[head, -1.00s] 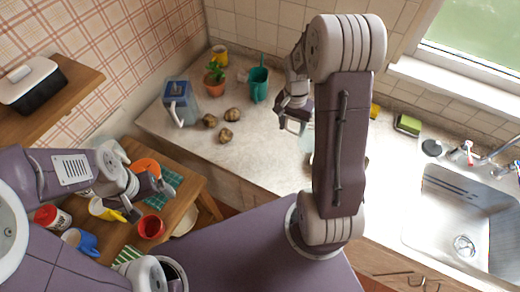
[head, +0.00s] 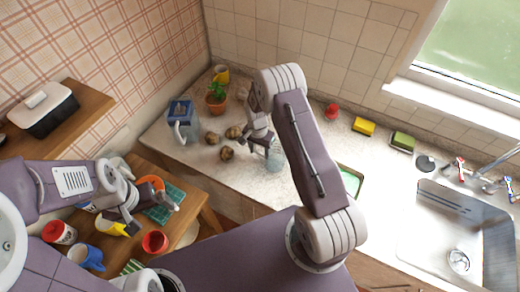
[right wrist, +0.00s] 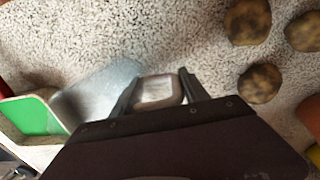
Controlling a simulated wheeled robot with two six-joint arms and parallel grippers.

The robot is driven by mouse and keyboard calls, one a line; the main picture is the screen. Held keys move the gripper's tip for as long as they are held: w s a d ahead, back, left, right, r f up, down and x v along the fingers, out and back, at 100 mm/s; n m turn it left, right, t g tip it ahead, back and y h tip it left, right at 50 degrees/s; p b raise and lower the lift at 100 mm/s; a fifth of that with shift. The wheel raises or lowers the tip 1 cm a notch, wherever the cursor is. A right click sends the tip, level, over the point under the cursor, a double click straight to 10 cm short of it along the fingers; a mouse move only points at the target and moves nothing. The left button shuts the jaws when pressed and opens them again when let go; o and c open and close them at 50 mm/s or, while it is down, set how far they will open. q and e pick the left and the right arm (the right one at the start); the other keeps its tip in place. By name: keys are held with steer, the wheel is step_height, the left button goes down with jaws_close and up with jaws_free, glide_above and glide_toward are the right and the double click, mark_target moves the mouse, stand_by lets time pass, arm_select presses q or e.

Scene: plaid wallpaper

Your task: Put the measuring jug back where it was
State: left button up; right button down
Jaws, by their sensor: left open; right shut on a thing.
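The clear measuring jug (head: 275,158) is at my right gripper (head: 262,141), over or on the counter just right of the potatoes. In the right wrist view the right gripper (right wrist: 158,88) is shut on the jug's pale handle (right wrist: 157,91), and the see-through body (right wrist: 100,92) extends to the left. I cannot tell whether the jug's base touches the counter. My left gripper (head: 152,210) is open over the small wooden table at the left, near a green mat (head: 163,212).
Several potatoes (head: 226,153), a blue-lidded pitcher (head: 183,122) and a potted plant (head: 216,97) stand left of the jug. A green-edged tray (head: 350,180) is at right, partly behind my arm. Sponges (head: 363,126) lie by the wall; the sink (head: 445,225) is far right.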

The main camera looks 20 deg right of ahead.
steer(key=shift+w+f, duration=0.1)
steer(key=shift+f, duration=0.25)
steer(key=c, duration=0.6)
jaws_free()
steer(key=shift+o, duration=0.2)
